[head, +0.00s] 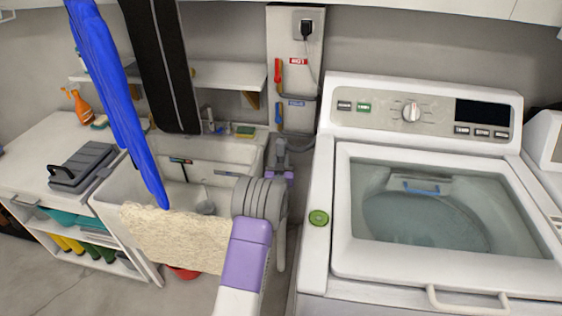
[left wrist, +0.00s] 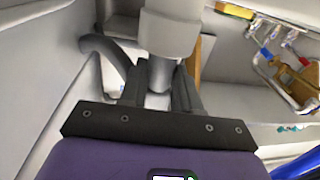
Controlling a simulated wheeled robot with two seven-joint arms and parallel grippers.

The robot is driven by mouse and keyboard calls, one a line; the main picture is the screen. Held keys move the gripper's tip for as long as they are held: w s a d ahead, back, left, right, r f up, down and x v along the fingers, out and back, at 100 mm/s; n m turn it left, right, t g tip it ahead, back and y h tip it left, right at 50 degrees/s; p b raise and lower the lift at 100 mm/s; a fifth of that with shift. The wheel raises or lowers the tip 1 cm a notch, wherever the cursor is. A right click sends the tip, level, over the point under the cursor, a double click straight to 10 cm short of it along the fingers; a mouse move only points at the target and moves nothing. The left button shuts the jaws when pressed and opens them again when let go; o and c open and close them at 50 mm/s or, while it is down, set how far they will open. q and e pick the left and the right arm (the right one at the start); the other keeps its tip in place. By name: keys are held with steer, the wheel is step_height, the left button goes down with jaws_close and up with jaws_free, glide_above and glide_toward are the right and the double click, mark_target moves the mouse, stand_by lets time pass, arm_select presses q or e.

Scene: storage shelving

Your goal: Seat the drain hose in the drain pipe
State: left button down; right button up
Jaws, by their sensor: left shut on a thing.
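My left gripper (head: 281,166) is in the gap between the sink and the washer, in front of the wall panel. In the left wrist view its dark fingers (left wrist: 160,90) are shut on the grey drain hose. The hose (left wrist: 106,48) curves off to the left behind the fingers; in the head view a dark length of hose (head: 303,136) runs right toward the washer. A wide light-grey pipe (left wrist: 170,33), apparently the drain pipe, stands directly beyond the held part. The two overlap in view; I cannot tell whether the hose is inside it. My right gripper is not in view.
Blue (head: 112,90) and black (head: 160,65) hanging garments block part of the view. The wall panel (head: 294,75) has red and blue valves.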

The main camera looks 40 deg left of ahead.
arm_select(q)
steer(key=shift+f, duration=0.95)
steer(key=c, duration=0.7)
jaws_free()
steer(key=shift+f, duration=0.15)
steer(key=shift+c, duration=0.2)
steer(key=shift+s+f, duration=0.1)
steer(key=p+v, duration=0.1)
steer(key=v, duration=0.6)
steer(key=shift+d+r, duration=0.3)
steer(key=shift+r, duration=0.05)
